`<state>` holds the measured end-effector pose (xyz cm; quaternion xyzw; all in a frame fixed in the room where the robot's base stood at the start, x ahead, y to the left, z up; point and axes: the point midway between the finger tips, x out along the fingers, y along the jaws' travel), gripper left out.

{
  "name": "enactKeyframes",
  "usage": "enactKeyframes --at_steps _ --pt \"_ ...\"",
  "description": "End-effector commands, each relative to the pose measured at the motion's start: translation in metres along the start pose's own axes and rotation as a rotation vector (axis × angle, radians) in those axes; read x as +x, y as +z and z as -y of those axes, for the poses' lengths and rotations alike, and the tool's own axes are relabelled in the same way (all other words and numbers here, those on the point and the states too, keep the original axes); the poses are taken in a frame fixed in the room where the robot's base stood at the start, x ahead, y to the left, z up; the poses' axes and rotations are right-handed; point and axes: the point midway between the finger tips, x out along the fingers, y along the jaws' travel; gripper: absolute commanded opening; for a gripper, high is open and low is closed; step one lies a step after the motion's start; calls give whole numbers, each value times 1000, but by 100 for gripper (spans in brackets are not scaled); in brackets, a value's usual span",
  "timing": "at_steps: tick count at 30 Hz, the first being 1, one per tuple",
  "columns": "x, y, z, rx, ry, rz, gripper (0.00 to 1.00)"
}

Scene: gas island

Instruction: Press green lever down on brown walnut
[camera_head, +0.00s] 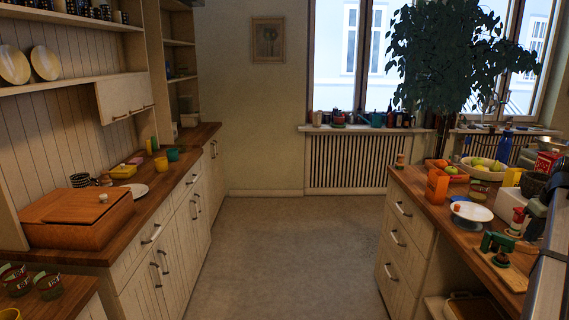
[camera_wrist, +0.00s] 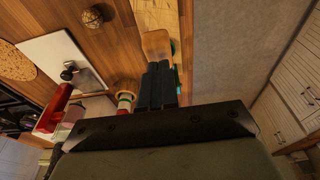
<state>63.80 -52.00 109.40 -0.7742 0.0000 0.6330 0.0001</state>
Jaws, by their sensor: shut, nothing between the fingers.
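In the head view, the green lever device (camera_head: 497,242) stands on a light wooden board (camera_head: 512,278) on the right counter. In the wrist view, the board (camera_wrist: 155,14) runs up from my gripper (camera_wrist: 160,68). A sliver of green (camera_wrist: 175,47) shows right of the fingertips, and a tan, rounded piece (camera_wrist: 155,44) lies just beyond them. My gripper is shut and empty over the board area. The fingers hide most of the lever, and contact cannot be told. No walnut is clear; a brown, textured ball (camera_wrist: 92,17) lies left of the board.
A red-and-white spray bottle (camera_head: 516,221), a white cake stand (camera_head: 471,212), an orange box (camera_head: 437,186) and a fruit bowl (camera_head: 482,171) crowd the right counter. The floor (camera_head: 305,235) between the counters is clear.

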Motion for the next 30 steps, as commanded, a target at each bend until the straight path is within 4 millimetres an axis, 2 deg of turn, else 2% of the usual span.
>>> enactKeyframes --at_steps 30 --pt "20 4 0 0 0 0 0"
